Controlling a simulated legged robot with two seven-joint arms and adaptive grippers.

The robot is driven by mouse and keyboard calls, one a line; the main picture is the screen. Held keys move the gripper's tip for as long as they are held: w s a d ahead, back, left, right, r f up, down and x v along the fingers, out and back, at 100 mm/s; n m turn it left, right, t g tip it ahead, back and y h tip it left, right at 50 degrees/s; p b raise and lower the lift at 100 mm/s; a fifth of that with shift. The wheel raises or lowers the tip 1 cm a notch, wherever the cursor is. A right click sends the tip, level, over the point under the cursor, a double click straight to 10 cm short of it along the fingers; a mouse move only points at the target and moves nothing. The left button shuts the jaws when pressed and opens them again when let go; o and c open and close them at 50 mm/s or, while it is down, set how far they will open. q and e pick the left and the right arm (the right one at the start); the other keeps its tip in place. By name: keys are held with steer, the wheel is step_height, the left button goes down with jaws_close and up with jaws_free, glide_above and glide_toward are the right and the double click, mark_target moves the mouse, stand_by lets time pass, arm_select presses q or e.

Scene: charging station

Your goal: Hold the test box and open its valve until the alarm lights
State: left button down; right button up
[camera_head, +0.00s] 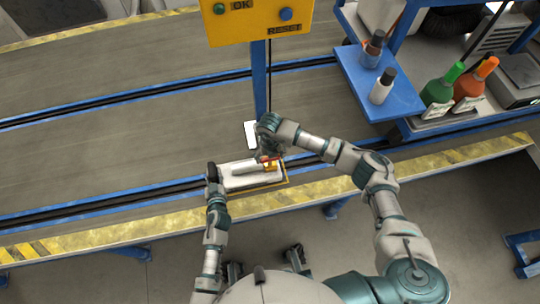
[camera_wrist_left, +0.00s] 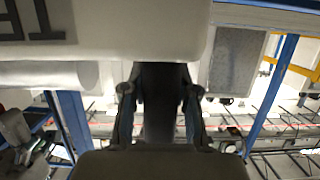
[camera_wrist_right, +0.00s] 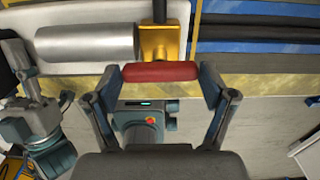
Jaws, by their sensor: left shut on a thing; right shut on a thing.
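The white test box (camera_head: 236,184) lies at the near edge of the conveyor in the head view. A silver cylinder (camera_wrist_right: 85,43) and a yellow valve body (camera_wrist_right: 165,42) sit on it. My left gripper (camera_head: 213,174) is at the box's left end. The left wrist view shows its fingers (camera_wrist_left: 160,95) closed around a dark handle (camera_wrist_left: 160,110) beneath the white box side (camera_wrist_left: 120,35). My right gripper (camera_head: 266,152) is over the valve. In the right wrist view its fingers (camera_wrist_right: 165,85) hold the two ends of the red valve handle (camera_wrist_right: 160,72). No lit alarm is discernible.
A yellow panel (camera_head: 258,22) with green and blue buttons stands on a blue post (camera_head: 259,80) behind the box. A blue cart shelf (camera_head: 375,88) with several bottles is at the upper right. The conveyor (camera_head: 110,150) left of the box is clear.

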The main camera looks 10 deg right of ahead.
steer(key=shift+m, duration=0.3)
steer(key=o, duration=1)
arm_select(q)
steer(key=c, duration=0.8)
jaws_free()
arm_select(e)
step_height(320, 180, up, 12)
steer(key=shift+f, duration=0.1)
